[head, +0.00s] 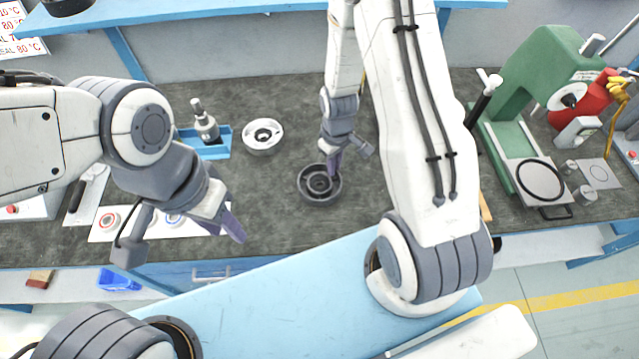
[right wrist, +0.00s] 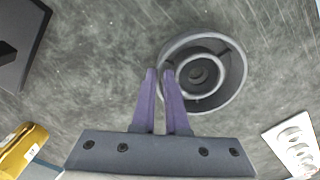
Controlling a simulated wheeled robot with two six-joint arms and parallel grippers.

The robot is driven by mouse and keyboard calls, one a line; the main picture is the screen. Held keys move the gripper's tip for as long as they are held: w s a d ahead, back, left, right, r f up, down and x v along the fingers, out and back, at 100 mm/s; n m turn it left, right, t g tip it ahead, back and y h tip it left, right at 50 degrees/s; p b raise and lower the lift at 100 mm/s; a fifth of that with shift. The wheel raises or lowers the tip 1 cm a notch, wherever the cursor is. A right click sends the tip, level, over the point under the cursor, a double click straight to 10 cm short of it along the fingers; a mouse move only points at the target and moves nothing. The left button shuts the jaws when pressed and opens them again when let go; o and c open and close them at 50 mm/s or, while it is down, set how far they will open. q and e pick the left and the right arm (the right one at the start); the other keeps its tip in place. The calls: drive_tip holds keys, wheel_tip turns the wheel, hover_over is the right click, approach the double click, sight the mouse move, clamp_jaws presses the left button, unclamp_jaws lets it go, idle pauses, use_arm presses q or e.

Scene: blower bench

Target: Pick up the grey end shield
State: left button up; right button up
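The grey end shield (head: 308,194) is a dark grey round cup with a raised ring at its centre. It lies flat on the bench in front of my right arm. It also shows in the right wrist view (right wrist: 234,85). My right gripper (head: 333,172) is at its rim; in the right wrist view my two purple fingertips (right wrist: 159,74) sit close together, one on each side of the rim wall, with a narrow gap that the wall seems to fill. My left gripper (head: 238,236) hangs over the bench's front edge at left, apart from the shield; its finger gap cannot be made out.
A lighter silver round part (head: 263,148) lies behind and left of the shield. A blue tray (head: 216,151) holding a metal tool is further left. A white board (head: 103,236) with round markings lies front left. A green press (head: 545,85) stands at right.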

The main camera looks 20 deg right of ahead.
drive_tip(key=shift+f, duration=0.95)
clamp_jaws()
drive_tip(key=shift+r, duration=0.2)
idle(0.8)
